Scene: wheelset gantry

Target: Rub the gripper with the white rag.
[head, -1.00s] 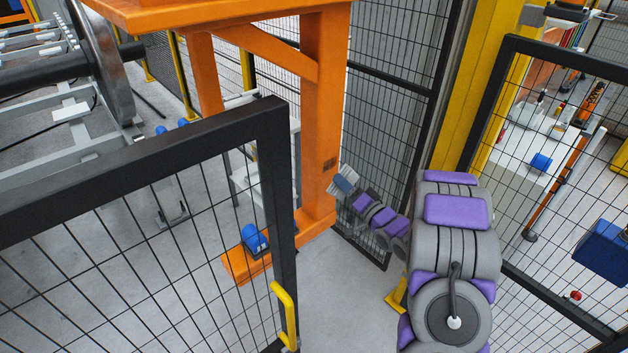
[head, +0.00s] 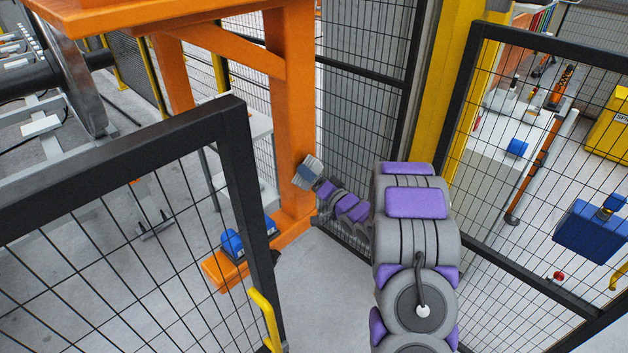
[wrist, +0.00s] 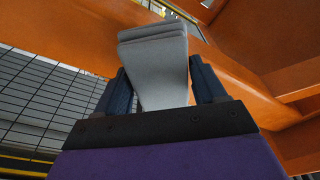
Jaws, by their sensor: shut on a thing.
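My gripper (head: 305,173) is at the far end of my arm, in front of the orange post in the head view. The wrist view shows its two dark blue fingers (wrist: 160,88) on either side of a folded, pale grey-white rag (wrist: 157,58). The gripper is shut on the rag, which sticks out beyond the fingertips. The rag also shows small in the head view (head: 313,165). I cannot tell whether the rag touches the orange metal. No other gripper can be clearly made out.
The orange gantry post (head: 294,110) stands close to my gripper, with a blue unit (head: 232,243) on its foot. A black mesh gate (head: 120,220) with a yellow handle (head: 266,318) is at left. Mesh fencing (head: 540,170) stands at right. Grey floor lies between.

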